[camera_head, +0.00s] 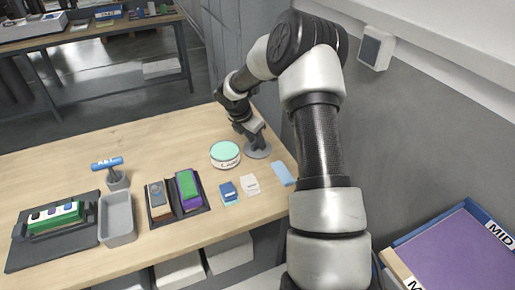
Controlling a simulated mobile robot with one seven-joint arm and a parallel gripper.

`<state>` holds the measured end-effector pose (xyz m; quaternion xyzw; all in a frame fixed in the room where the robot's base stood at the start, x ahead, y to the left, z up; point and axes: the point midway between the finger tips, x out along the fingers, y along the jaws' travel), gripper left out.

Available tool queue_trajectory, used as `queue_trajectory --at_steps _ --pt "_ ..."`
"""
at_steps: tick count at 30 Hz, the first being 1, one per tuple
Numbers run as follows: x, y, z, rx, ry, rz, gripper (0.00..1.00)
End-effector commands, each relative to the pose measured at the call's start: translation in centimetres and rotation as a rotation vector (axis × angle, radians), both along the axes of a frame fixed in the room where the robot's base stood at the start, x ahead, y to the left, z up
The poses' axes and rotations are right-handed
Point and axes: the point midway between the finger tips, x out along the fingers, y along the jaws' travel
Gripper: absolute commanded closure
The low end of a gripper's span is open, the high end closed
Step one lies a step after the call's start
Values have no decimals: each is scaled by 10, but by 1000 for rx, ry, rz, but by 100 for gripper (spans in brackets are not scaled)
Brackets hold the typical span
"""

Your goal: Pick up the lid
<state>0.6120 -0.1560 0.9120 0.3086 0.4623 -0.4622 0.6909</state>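A grey round disc (258,153), which looks like the lid, lies flat on the wooden table near its right edge. My gripper (253,136) is directly above it, pointing down, and hides its middle. I cannot tell whether the fingers are apart or closed, or whether they touch the disc. A round white tub (226,160) with a pale green top and dark lettering stands just left of the disc.
Small blue and white packs (229,193) and a light blue piece (283,174) lie in front. A black tray (203,205) with coloured blocks, a grey bin (117,220) and a blue-topped stand (118,178) are left. A wall is close on the right.

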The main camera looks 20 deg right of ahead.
Motion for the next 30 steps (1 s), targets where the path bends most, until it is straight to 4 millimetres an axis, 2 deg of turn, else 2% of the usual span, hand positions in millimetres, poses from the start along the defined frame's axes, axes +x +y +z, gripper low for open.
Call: queue_trajectory --at_steps 3,9,15,16,25,30 --pt "1 -2 -6 0 -1 1 65" --pt "1 -2 -6 -1 -1 1 65" --pt "1 -2 -6 -1 -1 1 99" --pt "1 -2 -6 0 -1 1 100" --pt "1 -2 -3 -1 -1 0 100" --pt "2 -2 21 -1 -5 1 100"
